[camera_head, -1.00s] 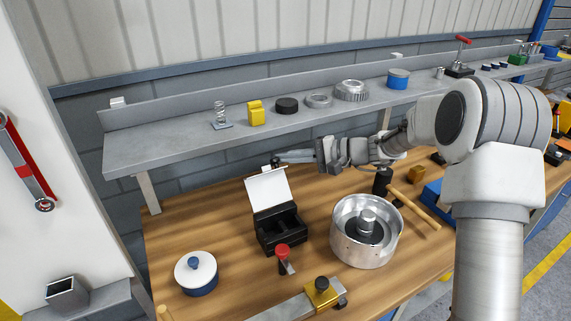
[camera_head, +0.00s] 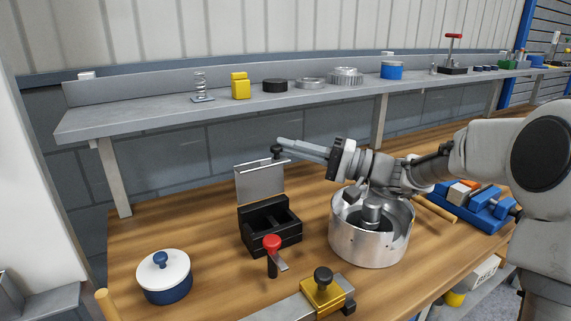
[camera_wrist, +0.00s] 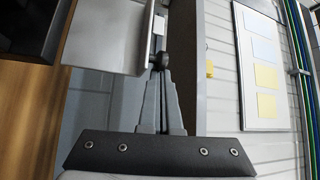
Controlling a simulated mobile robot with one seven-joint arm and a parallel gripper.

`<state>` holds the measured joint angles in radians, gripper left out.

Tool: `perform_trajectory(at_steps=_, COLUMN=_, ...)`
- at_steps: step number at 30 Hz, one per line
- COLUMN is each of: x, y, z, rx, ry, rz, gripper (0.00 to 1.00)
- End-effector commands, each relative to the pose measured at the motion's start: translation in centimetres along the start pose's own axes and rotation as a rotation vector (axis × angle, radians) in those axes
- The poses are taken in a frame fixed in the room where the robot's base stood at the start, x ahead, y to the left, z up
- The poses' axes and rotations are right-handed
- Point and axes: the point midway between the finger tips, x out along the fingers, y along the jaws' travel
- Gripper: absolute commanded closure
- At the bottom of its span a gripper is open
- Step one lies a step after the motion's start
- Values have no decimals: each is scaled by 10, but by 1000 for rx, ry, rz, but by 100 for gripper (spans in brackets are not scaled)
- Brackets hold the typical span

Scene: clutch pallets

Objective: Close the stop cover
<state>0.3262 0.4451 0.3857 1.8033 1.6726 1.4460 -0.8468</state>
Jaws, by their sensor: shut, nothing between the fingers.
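The stop cover appears to be the grey plate-like lid (camera_head: 260,182) standing raised, roughly upright, at the back edge of a small black box (camera_head: 258,239) on the workbench. The box is open at the top and its compartments show. A dark round knob (camera_head: 276,151) sits at the lid's top right corner. My gripper (camera_head: 281,142) is shut and empty, its fingertips at the knob; I cannot tell whether they touch. In the wrist view, the fingertips (camera_wrist: 161,74) lie just beside the knob (camera_wrist: 165,60), with the lid (camera_wrist: 105,38) to the left.
A red-knobbed lever (camera_head: 272,245) stands in front of the box. A metal drum (camera_head: 365,245) is to its right, under my arm. A blue pot with a white lid (camera_head: 165,280) is at left, a yellow clamp block (camera_head: 322,292) in front. A shelf (camera_head: 150,115) runs behind.

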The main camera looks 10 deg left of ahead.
Motion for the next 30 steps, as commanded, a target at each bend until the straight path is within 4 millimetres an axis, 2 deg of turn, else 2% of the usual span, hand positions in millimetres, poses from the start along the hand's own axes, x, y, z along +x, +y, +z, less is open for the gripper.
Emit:
perform_trajectory(at_steps=1, x=-4, y=6, z=4, rx=-13, ry=1, rz=-12, gripper=100)
perform_trajectory(at_steps=15, x=-31, y=4, z=31, rx=-7, ry=0, rz=-7, gripper=100)
perform_trajectory(at_steps=30, x=-41, y=6, z=40, rx=-6, ry=0, rz=-7, gripper=100)
